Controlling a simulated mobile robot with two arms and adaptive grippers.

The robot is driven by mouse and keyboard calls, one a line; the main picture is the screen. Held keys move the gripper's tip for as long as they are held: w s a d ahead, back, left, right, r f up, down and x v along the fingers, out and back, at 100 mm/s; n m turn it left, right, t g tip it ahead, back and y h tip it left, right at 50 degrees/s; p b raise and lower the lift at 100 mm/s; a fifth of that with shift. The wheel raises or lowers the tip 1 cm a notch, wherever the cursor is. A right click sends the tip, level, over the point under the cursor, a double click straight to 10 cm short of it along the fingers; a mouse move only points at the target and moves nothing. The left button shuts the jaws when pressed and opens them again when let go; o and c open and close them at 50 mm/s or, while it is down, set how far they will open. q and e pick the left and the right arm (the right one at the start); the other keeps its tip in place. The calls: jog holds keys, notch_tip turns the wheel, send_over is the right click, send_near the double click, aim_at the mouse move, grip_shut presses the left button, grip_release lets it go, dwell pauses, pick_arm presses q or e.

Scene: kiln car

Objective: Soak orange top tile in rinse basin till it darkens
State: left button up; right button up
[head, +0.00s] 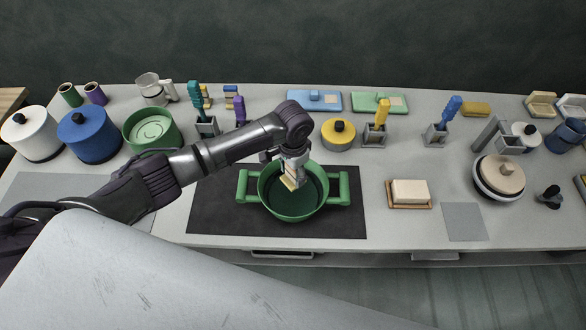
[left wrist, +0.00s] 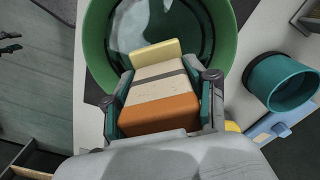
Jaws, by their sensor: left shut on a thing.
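The green two-handled basin (head: 293,214) stands on a dark mat, with dark liquid inside. It also shows in the left wrist view (left wrist: 97,45). My left gripper (head: 292,172) is over the basin opening, pointing down. It is shut on a block-like tile (left wrist: 160,112), which has an orange band nearest me, then cream and grey bands and a pale yellow far end. The tile's far end hangs within the basin's rim. I cannot tell whether it touches the liquid. My right gripper is out of view.
The dark mat (head: 215,215) is otherwise clear. A yellow pot (head: 338,140) stands close behind the basin at right. A white block on a wooden tray (head: 408,204) lies to the right. Brush holders, blue and green trays and jars line the back.

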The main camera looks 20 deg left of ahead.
aim_at(293, 181)
pick_arm(q)
notch_tip(293, 181, down, 3)
jog(key=shift+f+b, duration=0.1)
jog(key=shift+b, duration=0.6)
jog(key=shift+f+b, duration=0.45)
jog(key=shift+f, duration=0.25)
notch_tip(293, 181, down, 2)
jog(key=shift+f+b, duration=0.25)
jog(key=shift+b, duration=0.45)
jog(key=shift+f+b, duration=0.55)
jog(key=shift+f, duration=0.35)
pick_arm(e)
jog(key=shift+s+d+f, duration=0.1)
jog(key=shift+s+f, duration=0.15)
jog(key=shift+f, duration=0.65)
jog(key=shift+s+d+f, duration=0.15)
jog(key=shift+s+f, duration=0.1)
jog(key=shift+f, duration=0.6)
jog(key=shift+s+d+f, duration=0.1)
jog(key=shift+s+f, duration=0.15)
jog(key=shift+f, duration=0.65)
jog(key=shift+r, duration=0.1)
pick_arm(q)
jog(key=shift+p, duration=0.4)
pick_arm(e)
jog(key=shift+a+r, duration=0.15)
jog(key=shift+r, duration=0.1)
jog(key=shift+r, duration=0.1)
